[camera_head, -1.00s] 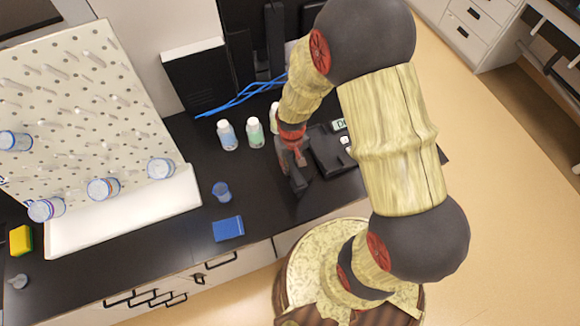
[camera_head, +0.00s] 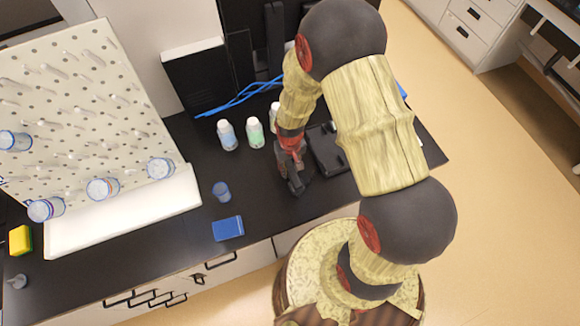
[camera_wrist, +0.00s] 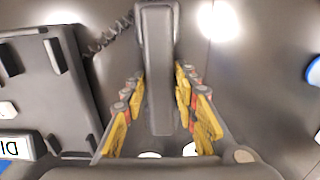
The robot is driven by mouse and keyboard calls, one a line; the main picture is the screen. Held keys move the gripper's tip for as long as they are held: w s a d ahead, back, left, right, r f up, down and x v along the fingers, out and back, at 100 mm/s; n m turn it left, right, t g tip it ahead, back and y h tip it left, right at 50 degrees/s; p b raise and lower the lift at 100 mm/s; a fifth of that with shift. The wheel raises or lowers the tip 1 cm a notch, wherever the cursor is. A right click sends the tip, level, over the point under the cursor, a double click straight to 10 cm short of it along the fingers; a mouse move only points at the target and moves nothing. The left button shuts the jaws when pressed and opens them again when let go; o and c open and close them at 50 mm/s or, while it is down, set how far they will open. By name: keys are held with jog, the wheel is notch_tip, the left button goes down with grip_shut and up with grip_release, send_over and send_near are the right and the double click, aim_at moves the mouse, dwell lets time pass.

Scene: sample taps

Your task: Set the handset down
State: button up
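The dark handset (camera_wrist: 158,75) lies lengthwise between the fingers of my gripper (camera_wrist: 160,85) in the wrist view, with the fingertips close along both its sides. My gripper looks shut on it. In the head view my gripper (camera_head: 292,165) points down at the black desk, and the handset (camera_head: 299,186) shows as a dark shape at its tips. Whether the handset touches the desk is hard to tell. The phone base (camera_head: 325,152) sits just right of it, partly behind my arm. The base (camera_wrist: 55,95) is at the left in the wrist view. A coiled cord (camera_wrist: 105,40) runs toward the handset's far end.
White-capped bottles (camera_head: 227,135) stand behind my gripper to the left. A blue cup (camera_head: 221,191) and a blue box (camera_head: 228,228) are on the desk (camera_head: 262,200) to its left. A pegboard rack (camera_head: 85,110) fills the left. Bare desk lies between cup and gripper.

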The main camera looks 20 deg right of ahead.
jog(key=o, duration=0.3)
jog(key=shift+r, duration=0.1)
notch_tip(320, 180, up, 12)
notch_tip(320, 180, up, 9)
jog(key=t, duration=0.1)
send_over(290, 167)
jog(key=s+r+t, duration=0.2)
jog(key=s+r, duration=0.5)
jog(key=r, duration=0.3)
jog(key=s+r+t, duration=0.2)
jog(key=s+r, duration=0.5)
jog(key=r, duration=0.4)
jog(key=shift+r+t, duration=0.15)
jog(key=shift+t, duration=0.15)
jog(key=shift+s, duration=0.1)
